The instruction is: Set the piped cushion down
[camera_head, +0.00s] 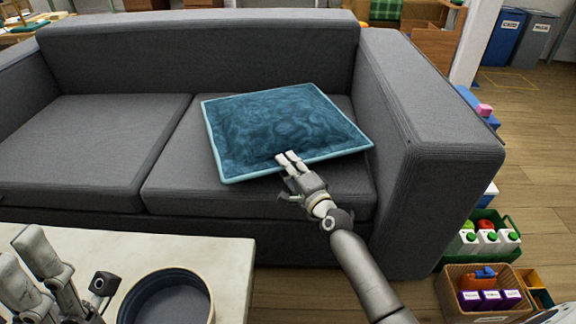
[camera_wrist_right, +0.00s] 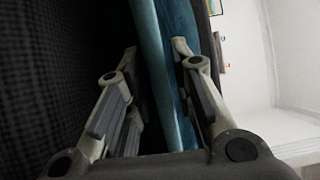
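The blue piped cushion (camera_head: 280,125) with a light-blue edge lies on the right seat of the grey sofa (camera_head: 90,140), slightly turned. My right gripper (camera_head: 289,160) is at its front edge, one finger over the top. In the right wrist view, the cushion edge (camera_wrist_right: 178,60) runs between the fingers of my right gripper (camera_wrist_right: 155,55). The upper finger meets the cushion, and a dark gap shows beside the other finger, so the gripper looks open around the edge. My left gripper (camera_head: 28,262) is at the lower left by the pale table, fingers apart and empty.
The pale table (camera_head: 225,262) stands front left with a dark round bowl (camera_head: 168,298) on it. The sofa's right armrest (camera_head: 430,130) rises beside the cushion. A green crate (camera_head: 505,225) and a wicker basket (camera_head: 450,285) stand right on the floor. The left seat is clear.

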